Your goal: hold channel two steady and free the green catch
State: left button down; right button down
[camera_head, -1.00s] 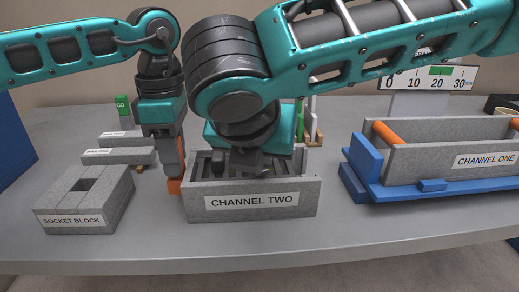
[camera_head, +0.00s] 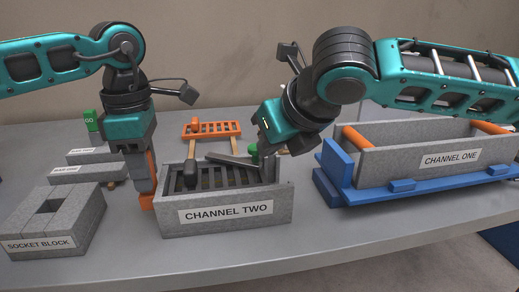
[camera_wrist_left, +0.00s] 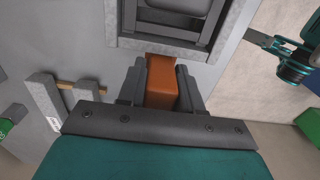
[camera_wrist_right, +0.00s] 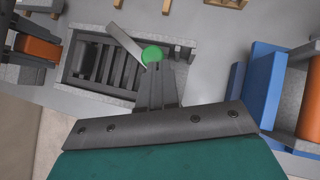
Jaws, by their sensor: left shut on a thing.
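Channel two (camera_head: 232,212), a grey labelled box with dark slats inside, stands upright on the bench. My left gripper (camera_head: 146,190) is shut on an orange block (camera_wrist_left: 161,82) at the box's left end; the block lies between its fingers in the left wrist view. The green catch (camera_wrist_right: 152,54) is a round green piece at the box's right end, with a flat grey bar (camera_wrist_right: 124,43) running from it over the slats. My right gripper (camera_wrist_right: 157,88) has its fingertips at the green piece; whether they grip it cannot be told. In the head view the right wrist partly hides the catch (camera_head: 253,150).
Channel one (camera_head: 420,160) sits in a blue cradle (camera_head: 345,192) on the right. The socket block (camera_head: 45,232) and low grey bars (camera_head: 90,172) are on the left. An orange rack (camera_head: 228,129) stands behind channel two. The bench front is clear.

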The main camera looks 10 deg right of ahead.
jog(key=w, duration=0.1)
jog(key=w+d, duration=0.1)
jog(key=w, duration=0.1)
jog(key=shift+w+d+f+n, duration=0.1)
jog(key=shift+d+f+n, duration=0.1)
jog(key=shift+d+n, duration=0.1)
jog(key=shift+a, duration=0.1)
jog(key=shift+s+a, duration=0.25)
jog(key=shift+a, duration=0.6)
jog(key=d+f+v, duration=0.1)
jog(key=d+v, duration=0.1)
jog(key=v, duration=1.1)
jog(key=shift+s+d, duration=0.3)
jog(key=shift+d, duration=0.1)
